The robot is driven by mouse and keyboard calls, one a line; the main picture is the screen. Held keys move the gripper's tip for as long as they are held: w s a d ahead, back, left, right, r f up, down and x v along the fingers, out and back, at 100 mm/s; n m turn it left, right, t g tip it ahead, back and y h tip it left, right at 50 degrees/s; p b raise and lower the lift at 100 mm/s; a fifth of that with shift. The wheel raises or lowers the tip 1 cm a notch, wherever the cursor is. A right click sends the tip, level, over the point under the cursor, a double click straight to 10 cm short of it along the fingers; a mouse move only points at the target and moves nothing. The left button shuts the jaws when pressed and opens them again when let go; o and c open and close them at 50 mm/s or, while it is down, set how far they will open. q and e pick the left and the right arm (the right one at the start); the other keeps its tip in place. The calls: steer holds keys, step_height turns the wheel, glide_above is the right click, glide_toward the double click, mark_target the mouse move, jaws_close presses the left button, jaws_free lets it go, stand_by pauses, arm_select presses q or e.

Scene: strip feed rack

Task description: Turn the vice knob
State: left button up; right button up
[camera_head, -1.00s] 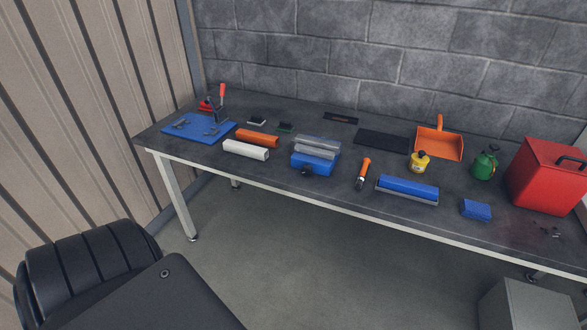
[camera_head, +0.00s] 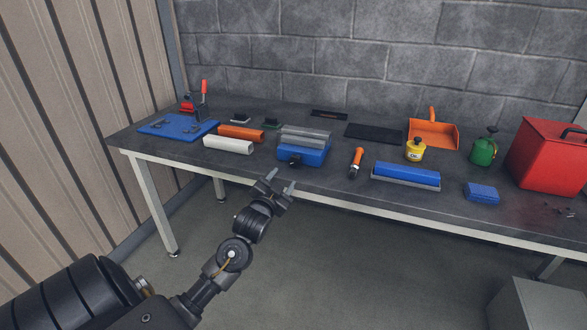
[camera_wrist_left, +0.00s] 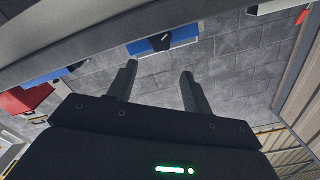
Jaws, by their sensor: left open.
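The vice (camera_head: 303,150) is blue with grey jaws and stands near the front edge of the workbench. Its dark knob (camera_head: 295,161) faces the front. In the left wrist view the blue vice (camera_wrist_left: 184,34) and its dark knob (camera_wrist_left: 160,42) show beyond my fingers, near the top. My left gripper (camera_head: 280,184) is open and empty, in front of the bench and below the vice, apart from the knob. Its two fingers (camera_wrist_left: 158,85) are spread in the wrist view. My right gripper is not in view.
The bench (camera_head: 330,180) has a pale front edge. White (camera_head: 228,145) and orange (camera_head: 241,133) blocks lie left of the vice; an orange-handled tool (camera_head: 356,162) and a blue roller-like piece (camera_head: 406,174) lie right. A red box (camera_head: 548,155) stands far right. The floor before the bench is open.

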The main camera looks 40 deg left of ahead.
mark_target(295, 161)
arm_select(q)
steer(key=x, duration=1)
steer(key=shift+w+a, duration=0.15)
steer(key=shift+w, duration=0.2)
steer(key=shift+p, duration=0.3)
steer(key=c, duration=0.7)
